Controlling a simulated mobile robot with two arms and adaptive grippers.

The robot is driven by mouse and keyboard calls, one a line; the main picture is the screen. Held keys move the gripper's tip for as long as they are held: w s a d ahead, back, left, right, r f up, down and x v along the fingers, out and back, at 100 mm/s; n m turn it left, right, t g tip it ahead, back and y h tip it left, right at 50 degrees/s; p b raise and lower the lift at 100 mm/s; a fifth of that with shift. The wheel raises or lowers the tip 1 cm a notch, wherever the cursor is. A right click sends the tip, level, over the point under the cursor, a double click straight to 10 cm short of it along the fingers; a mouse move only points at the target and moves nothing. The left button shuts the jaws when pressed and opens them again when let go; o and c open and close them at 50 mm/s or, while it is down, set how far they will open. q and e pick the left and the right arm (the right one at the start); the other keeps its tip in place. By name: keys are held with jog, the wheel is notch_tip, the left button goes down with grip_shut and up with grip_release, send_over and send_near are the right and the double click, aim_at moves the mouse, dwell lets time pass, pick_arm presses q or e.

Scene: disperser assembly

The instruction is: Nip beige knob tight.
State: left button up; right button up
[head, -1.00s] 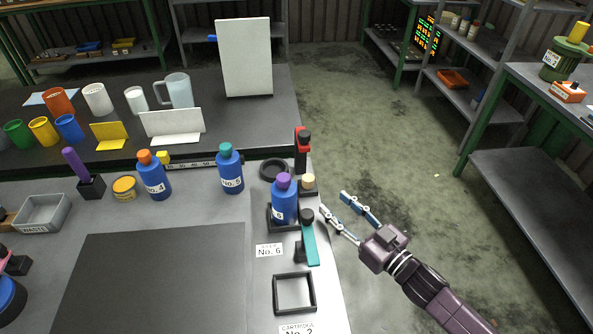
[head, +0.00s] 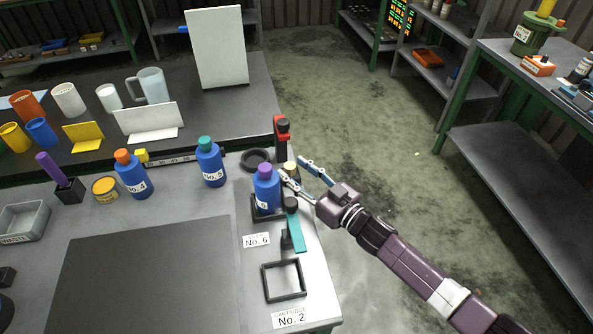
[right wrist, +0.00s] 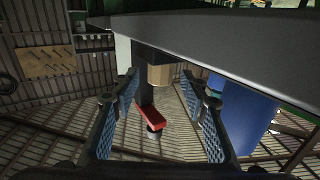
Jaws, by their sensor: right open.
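The beige knob (head: 290,167) shows small beside the blue bottle with the purple cap (head: 266,187), at the right edge of the bench. My right gripper (head: 293,170) is open, and its fingertips reach in around the knob from the right. In the right wrist view the knob (right wrist: 160,76) is a short beige cylinder on a dark shaft, between the two blue-padded fingers. A gap shows on each side, so neither pad appears to touch it. The fingers partly hide the knob in the head view. My left gripper is not in view.
A red-and-black clamp-like part (head: 282,137) stands just behind the knob. A teal lever (head: 296,234) lies in front. A black square frame (head: 283,281) sits nearer on the bench. The floor to the right is open.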

jog(key=c, duration=0.6)
grip_shut()
jog(key=shift+s+a+m+t+h, duration=0.15)
jog(key=shift+a+m+t+h, duration=0.05)
jog(key=shift+m+t+h, duration=0.1)
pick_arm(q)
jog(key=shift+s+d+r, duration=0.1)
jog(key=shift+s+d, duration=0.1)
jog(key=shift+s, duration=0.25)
pick_arm(e)
jog(key=shift+m+t+h, duration=0.5)
jog(key=shift+h, duration=0.2)
jog(key=o, duration=0.6)
grip_release()
jog(key=shift+d, duration=0.1)
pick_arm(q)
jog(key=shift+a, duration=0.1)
pick_arm(e)
jog(key=v, duration=1.2)
